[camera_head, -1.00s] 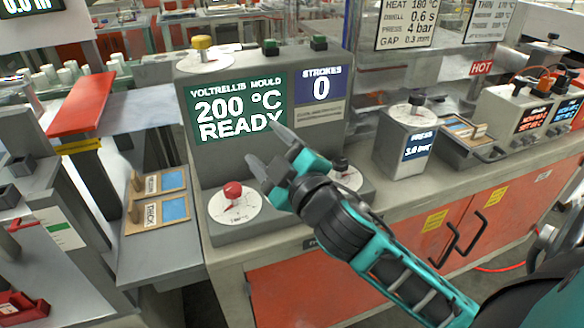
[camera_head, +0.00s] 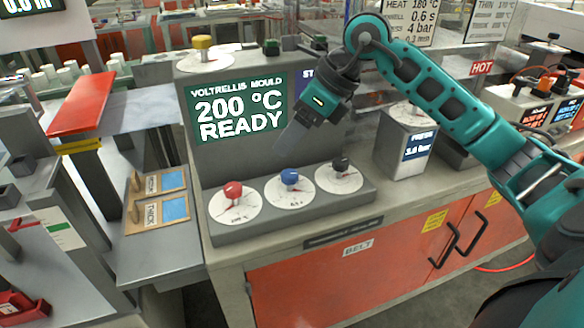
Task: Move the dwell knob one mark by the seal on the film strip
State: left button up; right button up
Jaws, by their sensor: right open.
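The blue knob (camera_head: 289,177) sits on the middle white dial of the grey moulding machine, whose print looks like seconds, so it seems to be the dwell knob. A red knob (camera_head: 233,190) is on its left and a black knob (camera_head: 340,165) on its right. My right gripper (camera_head: 291,148) is open and points down just above the blue knob, apart from it, with its fingers seen nearly edge-on. It holds nothing. My left gripper is out of view. I cannot make out a sealed film strip.
The machine's green screen (camera_head: 239,107) reads 200 °C READY. Two tan boards with blue windows, one marked THICK (camera_head: 160,213), lie on the left shelf. A grey pressure box (camera_head: 403,146) stands at right. A card (camera_head: 408,22) behind my arm lists settings, including 0.6 s.

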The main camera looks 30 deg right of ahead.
aim_at(290, 173)
jog(key=d+h, duration=0.2)
jog(key=d, duration=0.3)
jog(key=shift+g, duration=0.3)
jog(key=x, duration=1.2)
jog(key=shift+s+a+f, duration=0.1)
jog(key=shift+c, duration=0.5)
jog(key=c, duration=1)
jog(key=shift+o, duration=0.2)
